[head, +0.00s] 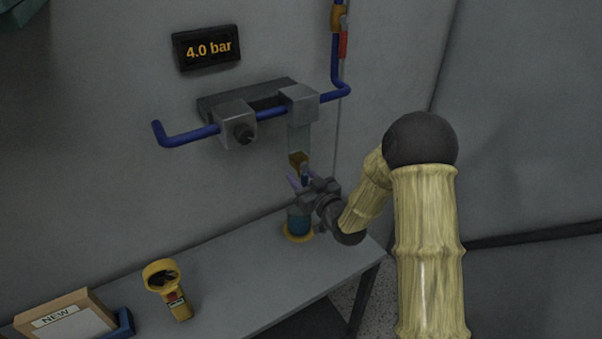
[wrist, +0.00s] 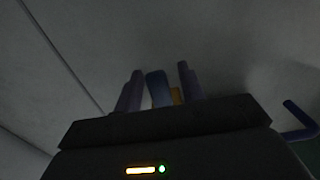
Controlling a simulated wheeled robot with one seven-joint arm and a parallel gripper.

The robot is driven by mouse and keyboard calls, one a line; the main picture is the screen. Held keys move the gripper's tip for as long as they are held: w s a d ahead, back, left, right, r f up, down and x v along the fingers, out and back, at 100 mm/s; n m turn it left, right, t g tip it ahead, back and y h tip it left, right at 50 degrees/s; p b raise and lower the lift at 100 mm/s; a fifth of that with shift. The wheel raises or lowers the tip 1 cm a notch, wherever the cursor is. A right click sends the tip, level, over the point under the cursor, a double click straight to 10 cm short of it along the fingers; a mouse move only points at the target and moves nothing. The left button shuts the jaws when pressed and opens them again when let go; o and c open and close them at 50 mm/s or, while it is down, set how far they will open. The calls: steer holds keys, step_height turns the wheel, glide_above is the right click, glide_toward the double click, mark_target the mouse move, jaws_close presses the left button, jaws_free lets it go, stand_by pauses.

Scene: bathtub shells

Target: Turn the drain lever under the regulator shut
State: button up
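The regulator assembly hangs on the wall along a blue pipe, with a grey knobbed block (head: 237,125) and a second grey block (head: 300,102) with a see-through bowl (head: 299,137) below. A brass drain valve (head: 298,159) sits under the bowl. Its blue lever (wrist: 158,88) stands between my fingers in the wrist view, with some brass (wrist: 176,96) behind it.
A gauge display (head: 207,48) reads 4.0 bar. A valve with a red handle (head: 343,44) is on the upper pipe. On the bench (head: 225,287) are a blue cup with a yellow base (head: 299,226) under my gripper, a yellow tool (head: 168,287) and a box marked NEW (head: 65,318).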

steer(key=shift+w+a, duration=0.15)
steer(key=shift+w, duration=0.05)
jaws_close()
